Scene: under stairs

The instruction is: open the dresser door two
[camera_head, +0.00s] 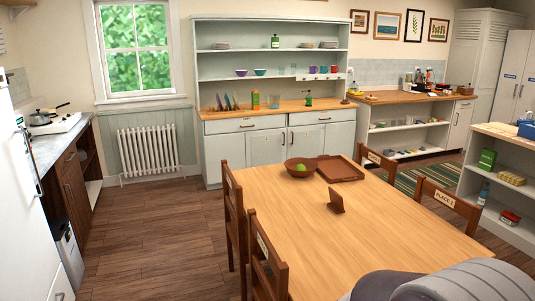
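The pale dresser (266,151) stands against the back wall, beyond the dining table. It has open shelves above, a wooden counter, two drawers and a row of lower doors. All its doors look shut. Two small dark upright handles sit side by side near the middle of the lower doors. I cannot tell which door is door two. Neither of my grippers is in view. A grey rounded part, probably my own arm, shows at the bottom right.
The dining table (400,217) fills the right foreground, with a bowl (299,171) and tray (341,172) on it. Chairs (235,214) stand along its left side. Wooden floor (150,225) is clear between them and the left counter (55,143), reaching the dresser.

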